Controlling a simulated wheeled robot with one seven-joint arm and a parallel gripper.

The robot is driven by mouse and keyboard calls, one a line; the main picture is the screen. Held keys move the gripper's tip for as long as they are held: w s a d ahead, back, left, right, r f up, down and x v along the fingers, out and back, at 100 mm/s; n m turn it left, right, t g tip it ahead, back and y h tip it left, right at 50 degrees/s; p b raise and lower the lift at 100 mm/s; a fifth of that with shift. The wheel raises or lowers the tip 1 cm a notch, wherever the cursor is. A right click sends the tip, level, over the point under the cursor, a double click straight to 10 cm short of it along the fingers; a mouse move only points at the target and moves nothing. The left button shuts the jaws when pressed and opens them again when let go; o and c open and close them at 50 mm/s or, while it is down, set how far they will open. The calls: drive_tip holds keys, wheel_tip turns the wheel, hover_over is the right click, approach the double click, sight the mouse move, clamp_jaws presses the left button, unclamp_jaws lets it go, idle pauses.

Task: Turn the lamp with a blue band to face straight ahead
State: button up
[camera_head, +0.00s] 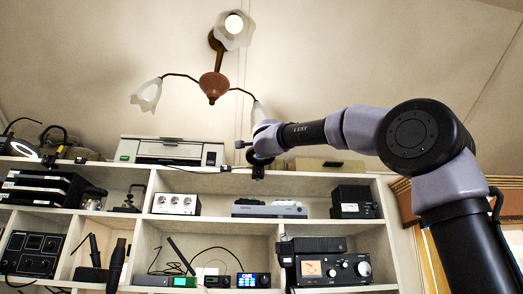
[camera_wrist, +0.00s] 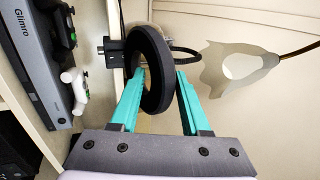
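A black ring-shaped lamp head (camera_wrist: 158,60) stands nearly edge-on in the wrist view, with a dark clamp or base (camera_wrist: 112,48) behind it. No blue band is clear on it. My gripper (camera_wrist: 161,74) is open, its two teal fingers on either side of the ring's rim. The right finger shows a gap to the ring; the left finger overlaps it, and contact cannot be told. In the head view, my gripper (camera_head: 256,152) is at the top edge of the shelf, largely hiding the dark lamp (camera_head: 258,172). Another ring lamp (camera_head: 24,149), lit, is at the far left.
The cubby shelf (camera_head: 222,183) holds radios and boxes below. A silver device (camera_head: 170,151) stands on top, left of my gripper. A hanging lamp (camera_head: 212,85) with flower-shaped shades is above; one shade (camera_wrist: 238,68) is close on the right in the wrist view.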

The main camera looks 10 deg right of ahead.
drive_tip(key=shift+o, duration=0.3)
drive_tip(key=shift+s, duration=0.25)
drive_tip(key=v, duration=1)
drive_tip(key=shift+s+f, duration=0.15)
drive_tip(key=shift+f, duration=0.05)
